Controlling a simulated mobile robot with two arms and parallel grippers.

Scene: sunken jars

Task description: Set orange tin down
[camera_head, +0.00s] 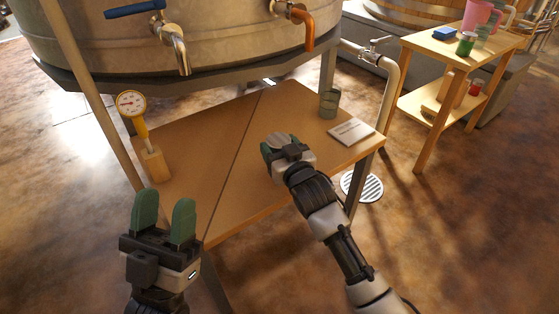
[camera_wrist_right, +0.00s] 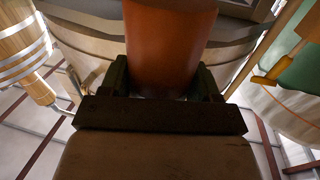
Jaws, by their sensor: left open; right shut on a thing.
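My right gripper (camera_head: 278,145) is over the wooden table (camera_head: 200,130), near its middle. In the right wrist view it is shut on the orange tin (camera_wrist_right: 168,45), which stands out between the two fingers (camera_wrist_right: 163,88). The head view does not clearly show the tin, as my gripper hides it. I cannot tell whether the tin's base touches the table. My left gripper (camera_head: 164,214) is open and empty, in front of the table's near left edge.
A gauge (camera_head: 131,104) on a wooden block stands at the table's left. A grey cup (camera_head: 329,103) and white booklet (camera_head: 351,131) are at the right. A large vat with taps (camera_head: 174,48) overhangs the back. The table's left middle is clear.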

